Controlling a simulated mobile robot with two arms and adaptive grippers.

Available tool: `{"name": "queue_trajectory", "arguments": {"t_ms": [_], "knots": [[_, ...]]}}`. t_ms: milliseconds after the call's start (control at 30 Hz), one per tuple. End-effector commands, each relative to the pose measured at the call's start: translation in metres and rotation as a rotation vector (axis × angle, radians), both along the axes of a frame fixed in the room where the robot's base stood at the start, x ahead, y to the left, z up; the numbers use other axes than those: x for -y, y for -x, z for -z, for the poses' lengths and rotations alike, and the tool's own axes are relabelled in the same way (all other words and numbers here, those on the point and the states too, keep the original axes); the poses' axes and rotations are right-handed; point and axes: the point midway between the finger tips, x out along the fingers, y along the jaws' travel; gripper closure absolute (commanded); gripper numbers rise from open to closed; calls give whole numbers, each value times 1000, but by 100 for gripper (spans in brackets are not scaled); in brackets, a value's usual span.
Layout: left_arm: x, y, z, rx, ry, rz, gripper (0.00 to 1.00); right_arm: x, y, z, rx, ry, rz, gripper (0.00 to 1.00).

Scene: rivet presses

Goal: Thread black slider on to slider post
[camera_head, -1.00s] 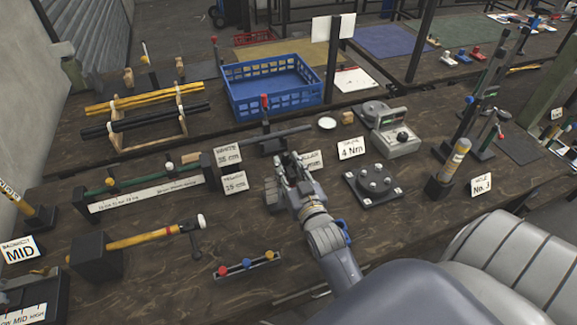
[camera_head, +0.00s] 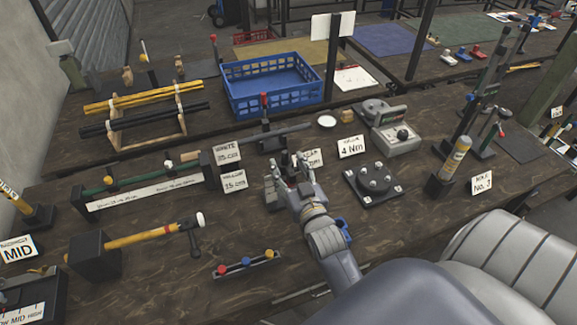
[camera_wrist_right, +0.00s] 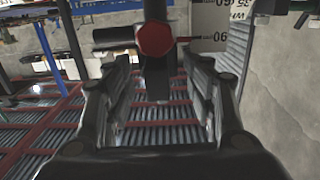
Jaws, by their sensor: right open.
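My right gripper (camera_head: 295,160) is open and empty above the middle of the bench. Just beyond it stands a black upright with a red top (camera_head: 264,106). A long dark bar (camera_head: 275,134) crosses at its lower part. In the right wrist view, a black upright with a red six-sided cap (camera_wrist_right: 155,39) shows ahead, between the two open fingers (camera_wrist_right: 160,95) in the picture. I cannot tell whether they touch it. Tall dark posts stand at the right; one carries a blue knob (camera_head: 470,99). I cannot tell which part is the black slider. My left gripper is not in view.
A blue crate (camera_head: 235,110) stands behind the red-topped upright. A ruler fixture (camera_head: 150,192) is at left. A strip with coloured knobs (camera_head: 247,264) lies in front.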

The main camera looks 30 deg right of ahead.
Motion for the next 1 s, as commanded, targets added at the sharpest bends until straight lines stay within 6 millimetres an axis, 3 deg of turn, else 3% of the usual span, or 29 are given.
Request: {"name": "queue_trajectory", "arguments": {"t_ms": [33,433,1000], "knots": [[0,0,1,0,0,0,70,-3,9,12,-28,-5,0,46],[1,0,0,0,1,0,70,-15,60,2,-10,-2,0,46],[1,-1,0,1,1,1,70,-16,67,-2,-1,0,1,46]]}}
